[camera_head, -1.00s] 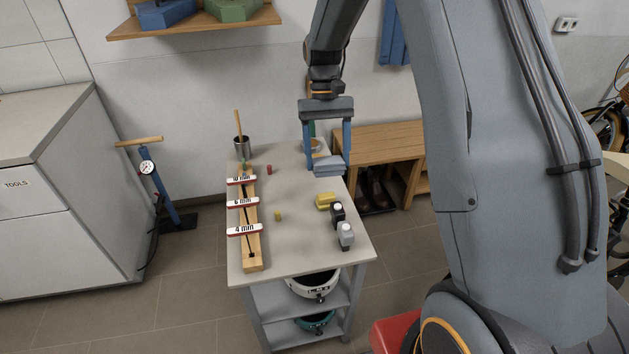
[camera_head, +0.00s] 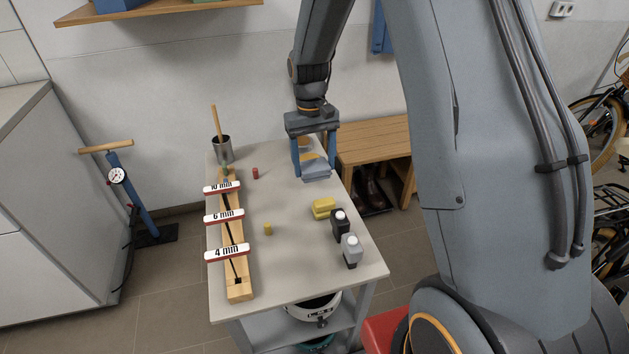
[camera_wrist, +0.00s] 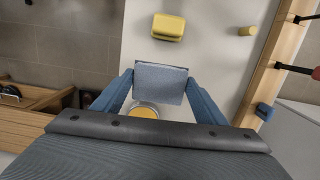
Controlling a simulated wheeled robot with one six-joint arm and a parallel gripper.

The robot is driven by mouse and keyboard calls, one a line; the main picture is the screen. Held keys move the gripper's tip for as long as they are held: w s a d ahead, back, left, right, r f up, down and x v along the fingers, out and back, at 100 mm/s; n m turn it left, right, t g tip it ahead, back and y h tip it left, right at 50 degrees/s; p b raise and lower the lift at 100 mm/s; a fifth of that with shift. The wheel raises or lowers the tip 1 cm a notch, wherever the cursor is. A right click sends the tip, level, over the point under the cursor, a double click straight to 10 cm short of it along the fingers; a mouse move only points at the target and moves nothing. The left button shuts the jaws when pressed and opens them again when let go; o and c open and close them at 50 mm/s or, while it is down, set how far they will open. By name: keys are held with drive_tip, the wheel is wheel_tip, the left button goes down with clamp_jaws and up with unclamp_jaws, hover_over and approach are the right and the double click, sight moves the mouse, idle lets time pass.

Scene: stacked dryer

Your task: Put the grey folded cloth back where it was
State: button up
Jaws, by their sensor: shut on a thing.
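The grey folded cloth (camera_head: 316,174) is a flat blue-grey pad at the far right part of the table. My gripper (camera_head: 314,167) points down and is shut on it, with a blue finger at each side. In the wrist view the cloth (camera_wrist: 160,83) spans the space between the fingertips (camera_wrist: 160,77). I cannot tell whether its underside touches the tabletop. A round tin with yellow-orange contents (camera_wrist: 146,112) is partly hidden by the cloth and gripper.
A wooden bench (camera_head: 375,140) stands behind at right.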

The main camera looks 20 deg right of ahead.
sight(314, 178)
wheel_tip(314, 178, down, 6)
drive_tip(key=shift+r+p, duration=0.1)
drive_tip(key=shift+p, duration=0.25)
drive_tip(key=o, duration=1.4)
drive_tip(key=r, duration=0.3)
drive_tip(key=w+r+b, duration=0.1)
drive_tip(key=r, duration=0.6)
drive_tip(key=shift+w+a+r+b, duration=0.1)
drive_tip(key=shift+w+r+b, duration=0.1)
drive_tip(key=shift+r+b, duration=0.15)
drive_tip(key=shift+s+r, duration=0.1)
drive_tip(key=shift+r, duration=0.5)
drive_tip(key=shift+t, duration=0.8)
drive_tip(key=s, duration=2.4)
drive_tip(key=shift+s+r, duration=0.35)
drive_tip(key=shift+c, duration=0.4)
